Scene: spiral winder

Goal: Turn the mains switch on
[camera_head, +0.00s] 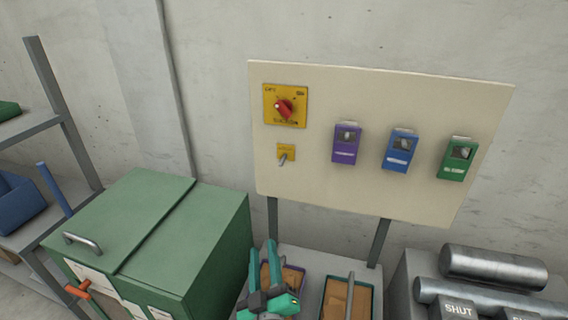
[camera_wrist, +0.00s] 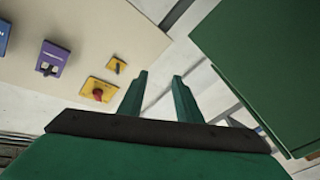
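A red rotary knob (camera_head: 285,108) sits on a yellow plate (camera_head: 270,118) marked OFF and ON, at the upper left of a cream panel (camera_head: 330,100). Its pointing direction is too small to tell surely. Below it a small yellow plate carries a grey toggle lever (camera_head: 283,157). In the wrist view the red knob (camera_wrist: 98,94) and the toggle plate (camera_wrist: 116,65) lie left of my fingers. My gripper (camera_head: 262,248) is below the panel, apart from both switches. In the wrist view its green fingers (camera_wrist: 160,76) are spread with nothing between them.
Purple (camera_head: 346,145), blue (camera_head: 398,150) and green (camera_head: 457,159) boxes are mounted on the panel's right. A green cabinet (camera_head: 150,225) stands at left. Trays with brown contents (camera_head: 347,299) and metal rollers (camera_head: 494,267) lie below the panel. The space before the panel is clear.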

